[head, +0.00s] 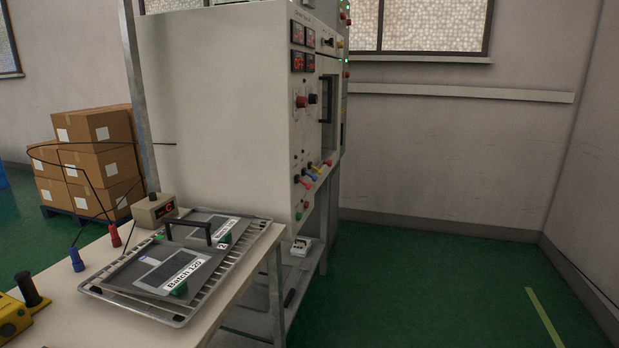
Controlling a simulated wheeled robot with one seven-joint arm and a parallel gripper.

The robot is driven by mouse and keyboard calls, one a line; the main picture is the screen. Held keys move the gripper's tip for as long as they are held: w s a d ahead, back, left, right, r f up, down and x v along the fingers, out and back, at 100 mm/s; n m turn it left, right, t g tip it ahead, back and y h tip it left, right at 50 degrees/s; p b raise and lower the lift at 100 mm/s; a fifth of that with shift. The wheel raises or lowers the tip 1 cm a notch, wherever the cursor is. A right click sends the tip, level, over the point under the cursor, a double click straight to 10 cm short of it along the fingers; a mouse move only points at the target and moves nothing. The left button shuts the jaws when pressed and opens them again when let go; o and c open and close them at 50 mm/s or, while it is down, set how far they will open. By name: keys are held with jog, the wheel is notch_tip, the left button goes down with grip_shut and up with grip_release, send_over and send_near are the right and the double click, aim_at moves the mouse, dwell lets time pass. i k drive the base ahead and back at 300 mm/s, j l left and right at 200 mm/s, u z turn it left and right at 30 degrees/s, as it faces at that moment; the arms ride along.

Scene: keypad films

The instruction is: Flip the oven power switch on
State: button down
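A large off-white cabinet (215,95) stands left of centre, with its control panel (315,120) facing right and seen at a steep angle. The panel bears red digital displays (303,46), a red knob (301,102), a black knob (313,99) and a row of small coloured levers or plugs (312,174). I cannot tell which of these is the oven power switch, or its position. My gripper is not in view.
A bench (240,290) at front left holds a metal tray (100,291) with films labelled Batch 120, and a small meter box (154,209). Cardboard boxes (95,150) are stacked on a pallet behind. The green floor (430,285) at right is clear up to the wall.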

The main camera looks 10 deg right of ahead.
aim_at(308, 186)
jog(key=i+z, duration=0.15)
jog(key=i, duration=0.9)
jog(key=i+z, duration=0.2)
jog(key=i, duration=0.85)
